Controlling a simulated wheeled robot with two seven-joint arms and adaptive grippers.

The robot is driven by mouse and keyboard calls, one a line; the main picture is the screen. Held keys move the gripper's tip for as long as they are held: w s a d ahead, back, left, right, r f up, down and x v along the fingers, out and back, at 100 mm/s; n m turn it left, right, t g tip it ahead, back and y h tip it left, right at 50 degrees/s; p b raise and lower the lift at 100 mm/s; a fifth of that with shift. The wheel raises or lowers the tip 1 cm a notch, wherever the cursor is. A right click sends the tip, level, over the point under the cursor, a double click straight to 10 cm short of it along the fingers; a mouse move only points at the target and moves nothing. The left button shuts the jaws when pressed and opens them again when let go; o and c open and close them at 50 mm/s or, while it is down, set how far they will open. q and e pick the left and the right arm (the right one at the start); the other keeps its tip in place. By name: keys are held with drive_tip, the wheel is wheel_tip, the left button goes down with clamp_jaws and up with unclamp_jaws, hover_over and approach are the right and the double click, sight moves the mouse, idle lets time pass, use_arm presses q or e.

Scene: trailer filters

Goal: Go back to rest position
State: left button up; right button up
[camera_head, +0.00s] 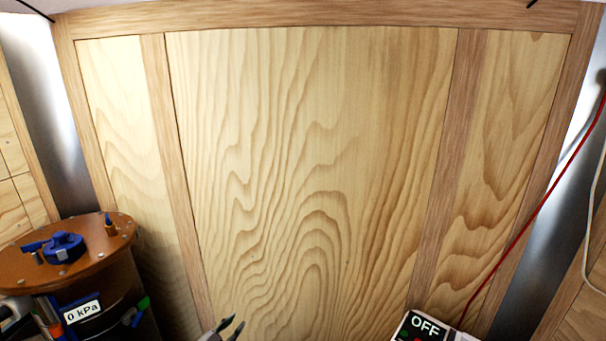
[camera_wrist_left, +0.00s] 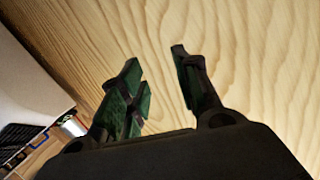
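My left gripper (camera_head: 230,328) shows at the bottom edge of the head view, in front of the wooden wall, with only its fingertips in the picture. In the left wrist view, its two dark green fingers (camera_wrist_left: 160,90) stand apart with nothing between them, so it is open and empty. The pale wooden panel (camera_wrist_left: 250,60) lies beyond the fingers. My right gripper is in neither view.
A brown-topped canister (camera_head: 82,260) with a blue knob and a "0 kPa" label stands at lower left. A box reading "OFF" (camera_head: 425,326) is at the bottom right. A red cable (camera_head: 540,215) runs along the right. The wooden wall (camera_head: 310,150) fills the middle.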

use_arm(q)
drive_tip(key=s+a+f+n+g+y, duration=0.2)
drive_tip(key=s+f+g+y, duration=0.1)
drive_tip(key=s+f, duration=1)
drive_tip(key=s+a+f+n+g+y, duration=0.2)
drive_tip(key=s+f+n+g, duration=0.1)
drive_tip(key=s+f, duration=1.05)
drive_tip(key=s+d+f+g, duration=0.1)
drive_tip(key=s+f, duration=0.3)
drive_tip(key=s, duration=0.7)
drive_tip(key=s+f+n+g+y, duration=0.1)
drive_tip(key=s+f+g, duration=0.3)
drive_tip(key=s, duration=0.8)
drive_tip(key=s+d+f+g, duration=0.1)
drive_tip(key=s+f, duration=0.5)
drive_tip(key=s, duration=0.6)
drive_tip(key=shift+d+n+g+y, duration=0.3)
drive_tip(key=shift+g, duration=0.4)
drive_tip(key=shift+s, duration=0.2)
